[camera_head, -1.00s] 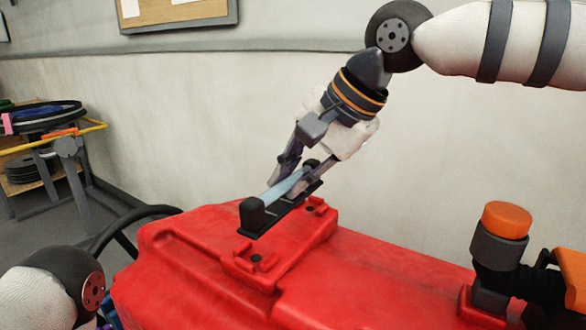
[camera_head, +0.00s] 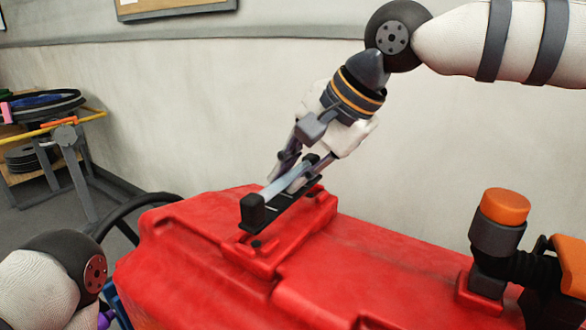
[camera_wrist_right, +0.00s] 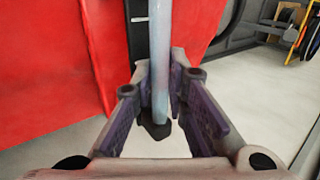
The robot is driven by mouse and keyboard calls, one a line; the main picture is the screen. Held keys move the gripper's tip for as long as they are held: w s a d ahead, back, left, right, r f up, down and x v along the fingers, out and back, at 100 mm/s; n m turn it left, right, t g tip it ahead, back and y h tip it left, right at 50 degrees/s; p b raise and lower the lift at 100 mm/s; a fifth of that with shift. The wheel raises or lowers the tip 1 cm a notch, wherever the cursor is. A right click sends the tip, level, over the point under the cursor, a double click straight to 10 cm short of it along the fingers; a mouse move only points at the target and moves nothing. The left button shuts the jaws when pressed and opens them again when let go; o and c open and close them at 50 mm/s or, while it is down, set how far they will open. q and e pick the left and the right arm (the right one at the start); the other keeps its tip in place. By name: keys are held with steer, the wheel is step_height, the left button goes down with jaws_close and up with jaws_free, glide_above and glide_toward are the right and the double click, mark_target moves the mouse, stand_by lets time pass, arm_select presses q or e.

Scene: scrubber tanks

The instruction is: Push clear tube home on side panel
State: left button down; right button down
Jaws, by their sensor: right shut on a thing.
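The clear tube (camera_head: 283,183) is a pale bluish rod along a black holder (camera_head: 254,214) with a raised block at its near end. It also shows in the wrist view (camera_wrist_right: 160,65), between the fingers. My right gripper (camera_head: 296,172) is shut on the tube, reaching down from the upper right. The holder lies slanted over a raised red plate (camera_head: 290,245) on the red side panel. A dark hole (camera_head: 256,244) shows in the plate just below the block. I cannot tell whether the holder touches the plate.
The red tank body (camera_head: 380,265) fills the lower middle. An orange-capped black fitting (camera_head: 503,207) stands at the right. A cart (camera_head: 75,150) stands further left.

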mark_target(289, 195)
steer(key=shift+f, duration=0.6)
steer(key=shift+f, duration=0.45)
steer(key=shift+f, duration=0.45)
steer(key=shift+r, duration=0.25)
stand_by(0.5)
steer(key=c, duration=1)
jaws_free()
steer(key=shift+f, duration=0.1)
steer(key=shift+c, duration=0.2)
